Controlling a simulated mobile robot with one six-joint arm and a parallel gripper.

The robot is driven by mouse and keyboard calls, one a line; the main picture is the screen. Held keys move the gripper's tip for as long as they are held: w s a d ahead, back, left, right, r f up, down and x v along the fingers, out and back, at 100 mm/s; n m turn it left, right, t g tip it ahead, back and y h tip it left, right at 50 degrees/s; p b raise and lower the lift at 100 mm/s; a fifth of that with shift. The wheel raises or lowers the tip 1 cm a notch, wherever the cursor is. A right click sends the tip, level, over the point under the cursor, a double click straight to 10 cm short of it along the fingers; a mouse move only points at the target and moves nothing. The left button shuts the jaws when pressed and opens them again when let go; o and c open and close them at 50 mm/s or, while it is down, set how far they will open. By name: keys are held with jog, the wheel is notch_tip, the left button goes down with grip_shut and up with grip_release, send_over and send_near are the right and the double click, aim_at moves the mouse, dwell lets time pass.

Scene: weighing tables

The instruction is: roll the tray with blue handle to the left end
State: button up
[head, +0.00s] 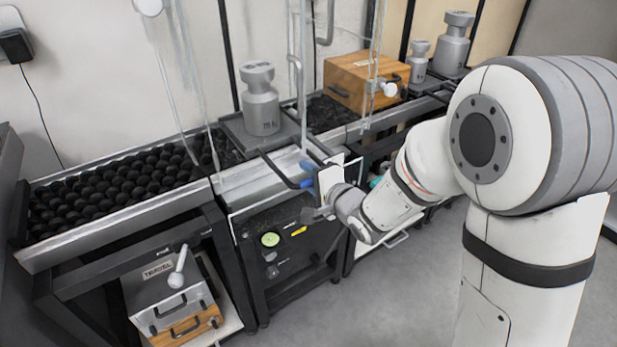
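A dark flat tray (238,138) sits on the metal track and carries a grey weight (262,108). Its dark bar handle reaches out toward the front right, with a blue part (307,166) at its outer end. My gripper (312,180) is at this outer end, beside or around the handle. The gripper's white body and wrist hide part of the handle, so I cannot tell whether the fingers are closed on it. The left end of the track is a bed of black balls (120,186) with a metal rim, and no tray stands on it.
A wooden box (365,80) stands on the track to the right, with more grey weights (452,45) beyond. A dark cabinet (285,255) stands under the middle. A silver box (165,292) sits on a low shelf at left. Thin pale hanging rods or cables cross above the track.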

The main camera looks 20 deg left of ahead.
jog(key=shift+c, duration=0.3)
grip_shut()
dwell(0.3)
